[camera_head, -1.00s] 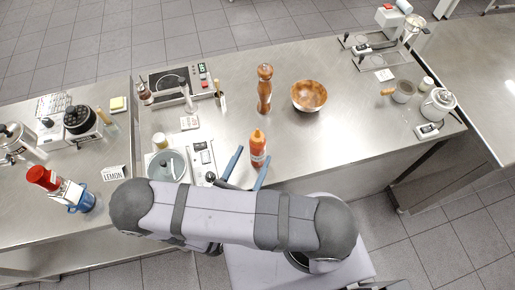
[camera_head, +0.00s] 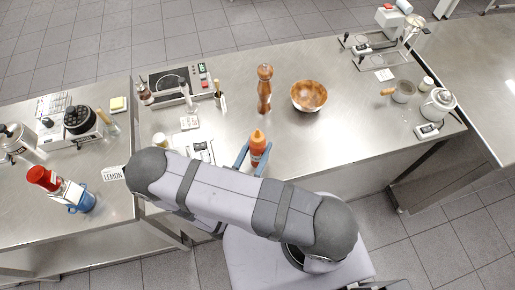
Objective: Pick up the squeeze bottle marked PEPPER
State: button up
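An orange squeeze bottle (camera_head: 257,143) stands upright on the steel counter in the head view. Its marking is too small to read, so I cannot tell whether it says PEPPER. My gripper (camera_head: 257,151) is at the bottle, with one blue finger to its left and one to its right. The fingers look open around it, with a narrow gap beside the bottle. The bottle's lower part is partly hidden by the fingers and my arm.
A wooden pepper mill (camera_head: 264,90) and a wooden bowl (camera_head: 309,95) stand behind the bottle. A white scale-like device (camera_head: 203,152) is close on the left. Counter to the right is clear.

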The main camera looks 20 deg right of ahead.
jog(key=shift+r, duration=0.25)
jog(key=shift+r+p, duration=0.8)
jog(key=shift+p, duration=0.05)
notch_tip(320, 180, up, 2)
jog(key=shift+p, duration=0.8)
jog(key=b, duration=0.2)
send_near(254, 148)
jog(key=v, duration=0.5)
jog(key=shift+s+a+f, duration=0.2)
jog(key=shift+s+f, duration=0.05)
jog(key=shift+f, duration=0.05)
jog(key=shift+w, duration=0.1)
